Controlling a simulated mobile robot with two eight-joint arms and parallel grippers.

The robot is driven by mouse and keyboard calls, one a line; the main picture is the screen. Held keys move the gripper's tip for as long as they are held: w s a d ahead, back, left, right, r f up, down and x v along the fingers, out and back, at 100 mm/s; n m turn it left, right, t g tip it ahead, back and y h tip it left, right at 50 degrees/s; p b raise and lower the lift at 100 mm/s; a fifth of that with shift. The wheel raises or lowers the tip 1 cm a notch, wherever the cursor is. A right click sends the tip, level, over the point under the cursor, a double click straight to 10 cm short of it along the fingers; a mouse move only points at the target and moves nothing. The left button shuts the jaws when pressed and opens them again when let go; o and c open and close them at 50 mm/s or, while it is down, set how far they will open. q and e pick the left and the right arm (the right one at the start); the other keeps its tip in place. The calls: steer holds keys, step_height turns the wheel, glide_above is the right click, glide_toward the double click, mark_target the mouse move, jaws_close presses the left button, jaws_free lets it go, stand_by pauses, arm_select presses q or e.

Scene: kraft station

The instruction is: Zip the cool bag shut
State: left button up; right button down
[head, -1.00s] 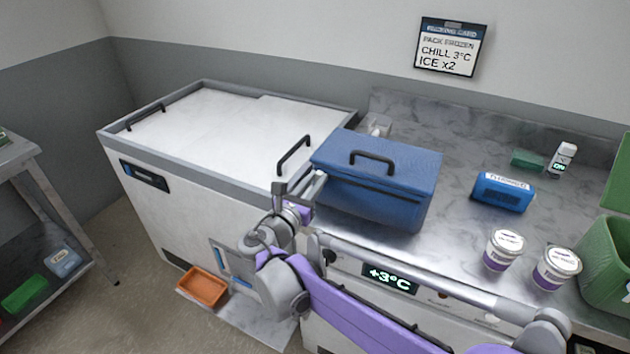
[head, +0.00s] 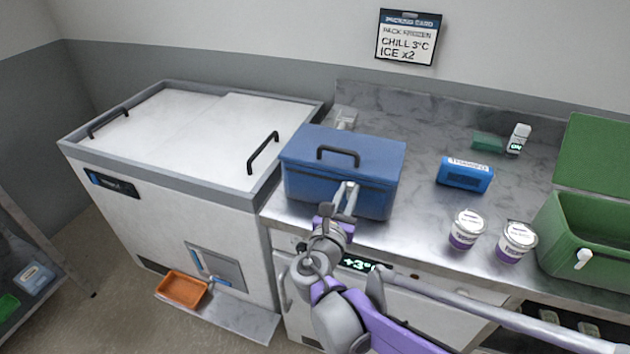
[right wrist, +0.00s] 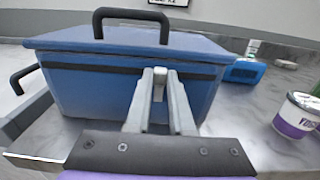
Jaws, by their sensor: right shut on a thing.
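The blue cool bag (head: 340,160) stands on the steel counter with its lid down and a black handle on top. A dark zip band (right wrist: 100,68) runs along its front below the lid in the right wrist view. My right gripper (head: 347,190) is at the middle to right part of the bag's front. In the right wrist view its two fingers (right wrist: 160,90) are shut on a small pale zip pull (right wrist: 159,78) at the zip band. The fingers hide part of the band. My left gripper is not in view.
A white chest freezer (head: 190,135) stands left of the counter (head: 420,215). Right of the bag are a blue ice pack (head: 464,176), two tubs (head: 466,230) and an open green crate (head: 600,260). An orange tray (head: 183,289) sits low in front of the freezer.

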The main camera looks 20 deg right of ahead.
mark_target(382, 190)
steer(key=s+d, duration=0.2)
steer(key=s+d+p, duration=0.1)
steer(key=s+d, duration=0.1)
steer(key=d, duration=0.1)
steer(key=shift+s+d, duration=0.1)
steer(key=shift+d, duration=0.2)
steer(key=c, duration=0.8)
jaws_free()
steer(key=shift+o, duration=0.2)
steer(key=v, duration=1.1)
steer(key=shift+p, duration=0.35)
steer(key=shift+d, duration=0.15)
